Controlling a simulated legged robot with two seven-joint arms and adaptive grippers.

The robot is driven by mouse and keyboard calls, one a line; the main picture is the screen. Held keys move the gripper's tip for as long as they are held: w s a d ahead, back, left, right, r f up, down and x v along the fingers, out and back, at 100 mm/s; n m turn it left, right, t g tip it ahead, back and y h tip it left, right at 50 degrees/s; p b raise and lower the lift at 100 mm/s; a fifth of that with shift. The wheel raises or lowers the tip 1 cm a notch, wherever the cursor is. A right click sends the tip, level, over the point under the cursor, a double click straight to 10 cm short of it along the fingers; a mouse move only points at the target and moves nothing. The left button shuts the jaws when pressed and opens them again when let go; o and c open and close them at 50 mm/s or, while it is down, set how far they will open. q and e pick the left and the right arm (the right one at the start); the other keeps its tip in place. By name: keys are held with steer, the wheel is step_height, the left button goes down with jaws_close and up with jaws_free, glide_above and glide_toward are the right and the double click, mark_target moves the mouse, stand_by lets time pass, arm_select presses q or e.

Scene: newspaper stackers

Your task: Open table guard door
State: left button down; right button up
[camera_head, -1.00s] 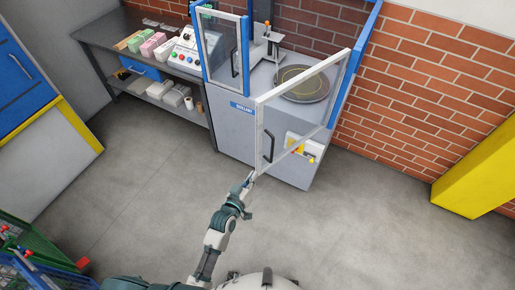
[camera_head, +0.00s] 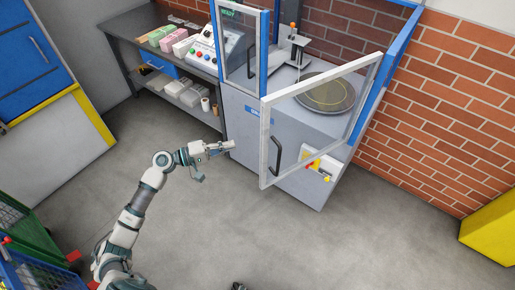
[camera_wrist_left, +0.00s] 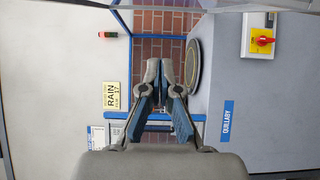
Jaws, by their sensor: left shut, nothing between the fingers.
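The right guard door (camera_head: 264,150), a clear panel in a pale frame with a black handle (camera_head: 276,154), stands swung outward from the machine, right of the round turntable table (camera_head: 327,93)'s front opening. The left guard door (camera_head: 240,75) stands upright at the machine's left. My left gripper (camera_head: 230,146) is shut and empty, left of the swung door's free edge and apart from it, in front of the cabinet. Its fingers also show shut in the left wrist view (camera_wrist_left: 160,72), with the turntable's edge (camera_wrist_left: 194,62) beyond.
The grey machine cabinet (camera_head: 240,125) carries a red and yellow switch (camera_head: 313,165). A dark bench (camera_head: 130,45) with a control box (camera_head: 217,45) stands left. A brick wall (camera_head: 440,110) is right. The grey floor in front is open.

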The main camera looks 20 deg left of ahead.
arm_select(q)
steer(key=w+d+p, duration=0.1)
steer(key=d+p, duration=0.1)
steer(key=d, duration=0.7)
steer(key=shift+w+d, duration=0.2)
steer(key=shift+w, duration=0.1)
arm_select(e)
steer(key=s+f, duration=0.4)
steer(key=shift+s+d+f, duration=0.15)
steer(key=shift+s+d, duration=0.2)
steer(key=shift+d, duration=0.05)
arm_select(q)
steer(key=shift+f, duration=0.1)
